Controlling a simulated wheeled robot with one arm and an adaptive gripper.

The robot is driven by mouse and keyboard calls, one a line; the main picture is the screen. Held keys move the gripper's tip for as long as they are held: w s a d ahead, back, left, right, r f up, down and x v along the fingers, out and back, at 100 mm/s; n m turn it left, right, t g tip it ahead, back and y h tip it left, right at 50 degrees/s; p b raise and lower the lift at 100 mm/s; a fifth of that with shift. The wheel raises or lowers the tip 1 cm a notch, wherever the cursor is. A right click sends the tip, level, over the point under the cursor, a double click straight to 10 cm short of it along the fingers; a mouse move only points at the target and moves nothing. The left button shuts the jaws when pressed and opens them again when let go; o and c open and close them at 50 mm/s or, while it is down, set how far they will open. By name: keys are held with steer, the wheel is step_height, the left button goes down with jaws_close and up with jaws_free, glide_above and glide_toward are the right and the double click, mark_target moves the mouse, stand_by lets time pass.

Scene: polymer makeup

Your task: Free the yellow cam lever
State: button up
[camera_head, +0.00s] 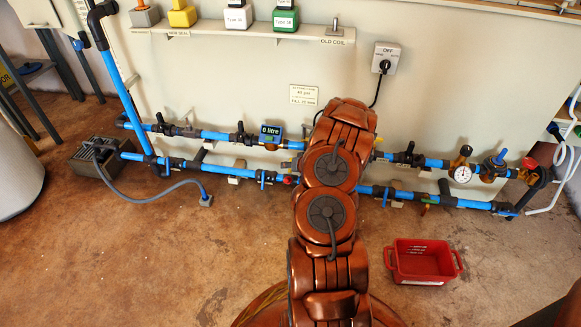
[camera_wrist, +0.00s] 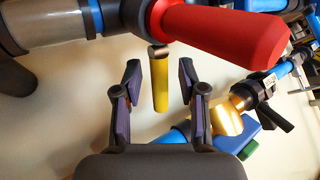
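The yellow cam lever (camera_wrist: 160,82) shows in the wrist view as a short upright yellow bar with a dark metal piece at its top end, just under a large red handle (camera_wrist: 225,35). My gripper (camera_wrist: 160,92) is open, with purple-padded fingers left and right of the lever. Gaps show on both sides, so neither finger appears to touch it. How far the fingertips reach in depth is hard to tell. In the head view my arm hides the gripper and the lever from sight.
Blue pipes (camera_head: 214,135) with black fittings run along the wall. A blue-bodied fitting with a brass part (camera_wrist: 230,120) is close at right in the wrist view. A red crate (camera_head: 422,280) stands on the floor at right. A grey hose (camera_head: 150,198) lies at left.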

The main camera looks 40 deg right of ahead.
jaws_close()
stand_by(0.4)
